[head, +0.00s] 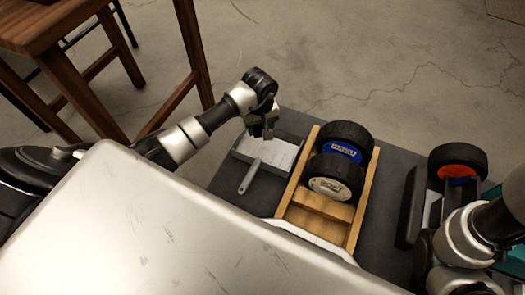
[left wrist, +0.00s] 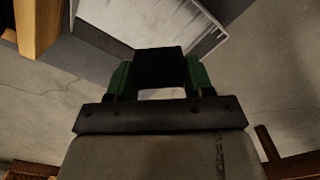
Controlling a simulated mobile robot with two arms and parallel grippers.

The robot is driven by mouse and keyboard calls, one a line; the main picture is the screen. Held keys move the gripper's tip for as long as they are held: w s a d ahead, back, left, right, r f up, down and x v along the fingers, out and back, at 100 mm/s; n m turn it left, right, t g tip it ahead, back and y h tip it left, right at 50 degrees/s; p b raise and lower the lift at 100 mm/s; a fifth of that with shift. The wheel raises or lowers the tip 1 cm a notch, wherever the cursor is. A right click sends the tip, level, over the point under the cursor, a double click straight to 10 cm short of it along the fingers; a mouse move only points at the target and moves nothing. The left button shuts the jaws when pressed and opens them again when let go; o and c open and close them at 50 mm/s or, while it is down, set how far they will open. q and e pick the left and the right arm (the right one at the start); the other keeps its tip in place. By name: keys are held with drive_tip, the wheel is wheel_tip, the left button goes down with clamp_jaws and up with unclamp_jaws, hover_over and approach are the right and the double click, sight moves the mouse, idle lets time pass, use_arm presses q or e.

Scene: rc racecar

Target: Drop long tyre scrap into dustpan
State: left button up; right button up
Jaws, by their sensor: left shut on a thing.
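My left gripper (head: 262,133) is above the grey dustpan (head: 240,152) in the head view, near its far left part. In the left wrist view its green-sided fingers (left wrist: 160,80) are shut on a black piece, apparently the long tyre scrap (left wrist: 160,66). The scrap is hard to make out in the head view. The dustpan lies on the dark table, its light grey handle (head: 249,177) pointing toward me. Its pale, streaked inside (left wrist: 155,25) shows beyond the scrap in the left wrist view.
A wooden cradle (head: 361,205) holding two black tyres (head: 345,133) stands right of the dustpan. Another tyre with a red hub (head: 457,160) is farther right, near my right arm. A wooden stool (head: 70,80) stands on the floor at left.

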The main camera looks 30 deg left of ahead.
use_arm(q)
drive_tip(key=o, duration=1)
drive_tip(key=shift+r, duration=0.1)
wheel_tip(320, 180, up, 9)
drive_tip(key=p, duration=0.6)
drive_tip(key=shift+r+p, duration=0.2)
drive_tip(key=shift+p, duration=0.15)
drive_tip(key=shift+r+p, duration=0.35)
drive_tip(key=shift+r, duration=0.25)
